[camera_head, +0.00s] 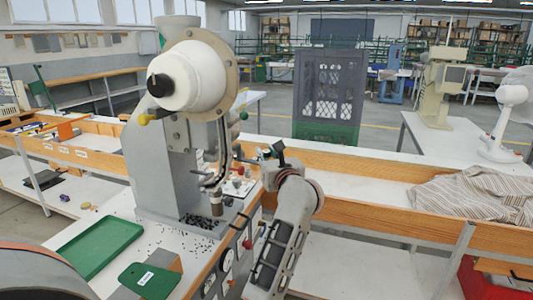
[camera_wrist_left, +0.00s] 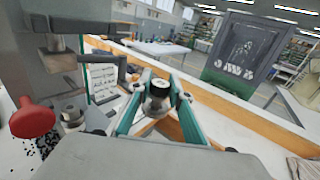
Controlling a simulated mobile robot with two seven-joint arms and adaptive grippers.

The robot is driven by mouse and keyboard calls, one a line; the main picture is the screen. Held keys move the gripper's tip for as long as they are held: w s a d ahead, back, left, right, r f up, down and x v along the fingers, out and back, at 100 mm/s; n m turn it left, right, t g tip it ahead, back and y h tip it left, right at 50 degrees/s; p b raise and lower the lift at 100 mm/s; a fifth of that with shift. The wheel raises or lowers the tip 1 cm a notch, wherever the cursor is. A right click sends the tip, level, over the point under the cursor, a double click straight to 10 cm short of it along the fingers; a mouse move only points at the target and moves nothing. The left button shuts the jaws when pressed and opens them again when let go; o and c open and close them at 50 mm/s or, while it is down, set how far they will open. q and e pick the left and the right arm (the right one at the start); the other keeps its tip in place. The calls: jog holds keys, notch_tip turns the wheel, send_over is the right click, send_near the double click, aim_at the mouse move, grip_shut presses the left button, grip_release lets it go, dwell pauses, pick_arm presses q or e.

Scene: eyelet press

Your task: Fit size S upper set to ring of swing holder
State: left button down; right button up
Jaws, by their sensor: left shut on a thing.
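My left gripper (camera_head: 246,156) reaches in beside the working side of the grey eyelet press (camera_head: 150,150). In the left wrist view its teal fingers (camera_wrist_left: 158,100) are shut on a small metallic cylinder with a dark top, apparently the upper set (camera_wrist_left: 158,88). The set is held upright, clear of the press. A small round metal part (camera_wrist_left: 71,116) shows left of the fingers, next to a red knob (camera_wrist_left: 34,120); I cannot tell whether it is the swing holder's ring. In the head view, the fingertips are small and partly hidden by my wrist. My right gripper is not in view.
Small dark eyelets are scattered around the press base. A wooden ledge (camera_head: 350,170) runs behind my arm. A dark crate (camera_head: 328,95) stands behind it, and striped cloth (camera_head: 480,195) lies right.

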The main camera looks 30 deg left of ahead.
aim_at(267, 151)
pick_arm(q)
jog(key=shift+f+b, duration=0.65)
jog(key=shift+f, duration=0.3)
jog(key=c, duration=1.8)
grip_release()
jog(key=shift+o, duration=0.2)
jog(key=shift+r+p, duration=1.85)
jog(key=shift+r, duration=0.7)
jog(key=shift+f, duration=0.1)
